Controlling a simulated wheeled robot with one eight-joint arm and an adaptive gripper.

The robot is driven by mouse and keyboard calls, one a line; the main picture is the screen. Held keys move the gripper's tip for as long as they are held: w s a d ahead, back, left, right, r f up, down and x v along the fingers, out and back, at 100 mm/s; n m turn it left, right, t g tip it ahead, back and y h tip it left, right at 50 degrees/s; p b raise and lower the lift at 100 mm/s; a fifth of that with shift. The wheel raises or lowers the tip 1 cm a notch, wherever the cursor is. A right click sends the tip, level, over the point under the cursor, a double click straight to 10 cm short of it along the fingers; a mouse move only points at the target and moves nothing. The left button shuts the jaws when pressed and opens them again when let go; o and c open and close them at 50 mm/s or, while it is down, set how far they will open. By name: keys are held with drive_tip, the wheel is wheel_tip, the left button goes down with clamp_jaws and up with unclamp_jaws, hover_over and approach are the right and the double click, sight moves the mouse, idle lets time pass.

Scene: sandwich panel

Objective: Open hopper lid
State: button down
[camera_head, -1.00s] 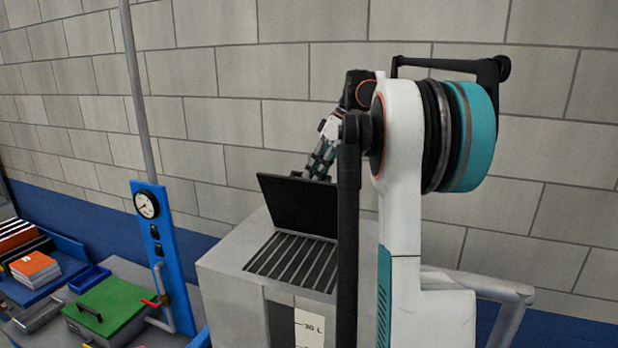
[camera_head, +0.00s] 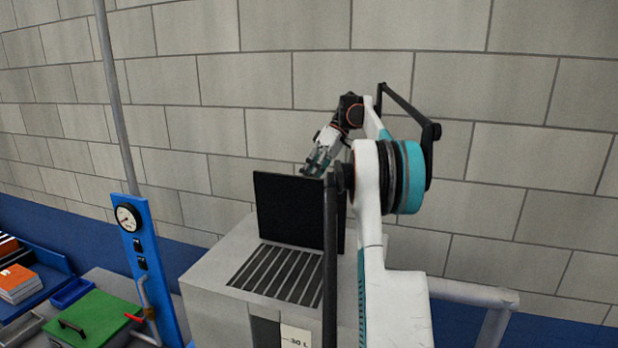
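The black hopper lid (camera_head: 288,211) stands up, close to vertical, at the back of the slatted opening (camera_head: 272,272) on top of the grey hopper (camera_head: 212,272). Part of its right side is hidden behind my arm. My gripper (camera_head: 314,166) is above and behind the lid's top edge, near its right part. The lid hides the fingertips in part, so I cannot tell whether they touch it or whether they are open or shut.
A blue panel with a gauge (camera_head: 129,217) and a red-tipped lever stands left of the hopper. A green-lidded box (camera_head: 98,318), a blue tray (camera_head: 73,291) and orange books (camera_head: 15,281) lie at lower left. A block wall (camera_head: 200,120) is behind.

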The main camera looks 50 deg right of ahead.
drive_tip(key=shift+w+f, duration=0.1)
drive_tip(key=c, duration=1.9)
unclamp_jaws()
drive_tip(key=shift+c, duration=0.2)
drive_tip(key=shift+o, duration=1.4)
drive_tip(key=shift+w, duration=0.1)
drive_tip(key=shift+w+a, duration=0.1)
